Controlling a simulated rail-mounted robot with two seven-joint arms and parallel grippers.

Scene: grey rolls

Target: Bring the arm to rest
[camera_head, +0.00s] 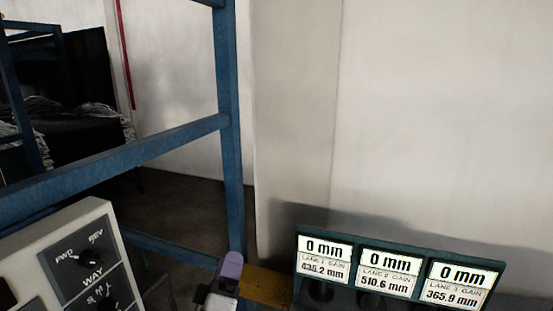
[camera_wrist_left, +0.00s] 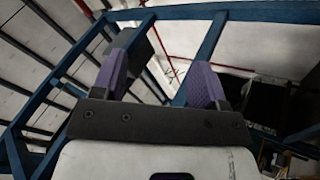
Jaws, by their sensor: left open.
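My left gripper (camera_head: 229,272) shows at the bottom of the head view, left of the display panel, as a purple finger on a pale and dark body. The left wrist view shows the same gripper (camera_wrist_left: 157,78) with its two purple fingers spread wide and nothing between them. Beyond the fingers are blue beams and the ceiling. My right gripper is in neither view.
A control box (camera_head: 75,262) with knobs stands at the lower left. A green panel (camera_head: 398,244) with several "0 mm" displays stands at the lower right. A blue steel frame (camera_head: 229,110) rises behind the gripper. Pale wall fills the right background.

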